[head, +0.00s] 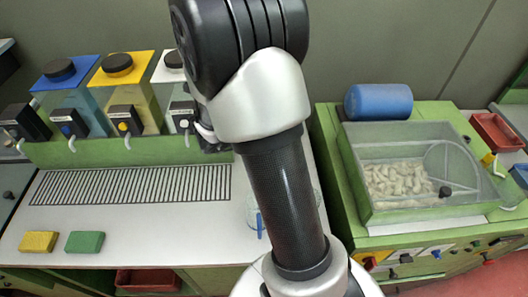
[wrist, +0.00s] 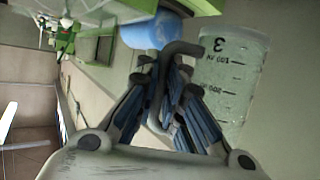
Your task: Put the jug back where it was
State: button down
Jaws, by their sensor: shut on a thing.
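The jug (wrist: 232,80) is a clear measuring vessel with dark printed marks, at the right of the wrist view. Its markings appear turned over in that picture. My gripper (wrist: 168,75) is shut on the jug's grey curved handle (wrist: 182,48), with its blue-padded fingers around it. In the head view, a clear rounded wall (head: 252,208) with a blue strip shows at the table's right end, mostly hidden behind my arm. It looks like the jug. Whether the jug touches the table is not clear, and my gripper's fingertips are hidden there.
Dispensers with blue (head: 66,72), yellow (head: 122,68) and white lids stand on a green ledge behind a slotted drain (head: 130,185). Yellow (head: 39,242) and green (head: 85,242) sponges lie front left. A clear hopper of corks (head: 400,185) and a blue cylinder (head: 378,101) stand right.

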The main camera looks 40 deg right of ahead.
jog(key=f+b, duration=0.8)
jog(key=f, duration=1.2)
jog(key=shift+w, duration=0.2)
jog(key=c, duration=2.2)
grip_release()
jog(key=shift+f, duration=0.15)
jog(key=o, duration=0.5)
